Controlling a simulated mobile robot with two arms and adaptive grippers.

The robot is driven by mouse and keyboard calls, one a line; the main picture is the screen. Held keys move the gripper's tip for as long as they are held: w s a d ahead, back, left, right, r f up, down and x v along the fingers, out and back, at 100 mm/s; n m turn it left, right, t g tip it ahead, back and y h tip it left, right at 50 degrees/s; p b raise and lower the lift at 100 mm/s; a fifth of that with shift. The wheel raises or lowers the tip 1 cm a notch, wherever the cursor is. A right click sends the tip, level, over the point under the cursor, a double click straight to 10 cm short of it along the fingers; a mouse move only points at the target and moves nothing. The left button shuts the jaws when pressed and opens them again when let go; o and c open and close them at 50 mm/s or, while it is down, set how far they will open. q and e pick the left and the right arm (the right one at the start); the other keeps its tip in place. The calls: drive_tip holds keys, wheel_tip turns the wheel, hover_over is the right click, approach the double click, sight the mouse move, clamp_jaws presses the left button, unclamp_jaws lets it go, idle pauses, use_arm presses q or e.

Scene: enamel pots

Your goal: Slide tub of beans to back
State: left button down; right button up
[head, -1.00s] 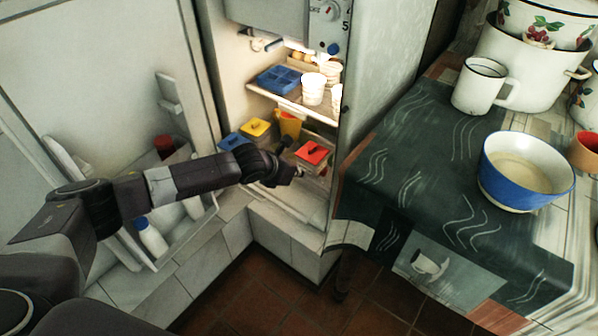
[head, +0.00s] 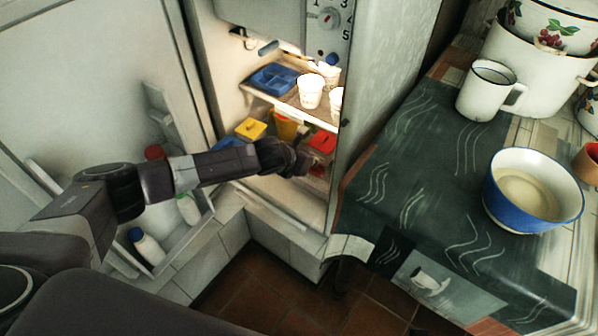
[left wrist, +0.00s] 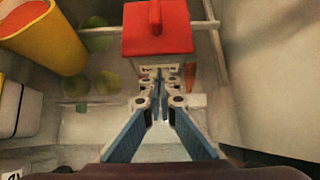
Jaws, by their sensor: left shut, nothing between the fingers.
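A tub with a red lid (head: 321,142) stands on the lower level of the open fridge, at the right side. No beans show, so I cannot confirm its contents. In the left wrist view the red-lidded tub (left wrist: 157,28) is straight ahead, with a pale labelled front. My left gripper (head: 308,166) is at the front of this tub, low down. In the left wrist view its fingertips (left wrist: 161,76) are together, empty, and at or against the tub's front; exact contact is hard to tell. My right gripper is not in view.
An orange-yellow container (left wrist: 42,30) and a yellow-lidded tub (head: 251,128) stand left of the red-lidded tub. The shelf above holds a blue tray (head: 273,79) and white cups (head: 310,92). The fridge's right wall is close. A table (head: 430,170) stands to the right.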

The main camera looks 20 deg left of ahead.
use_arm(q)
drive_tip(key=shift+s, duration=0.1)
drive_tip(key=shift+v, duration=3.75)
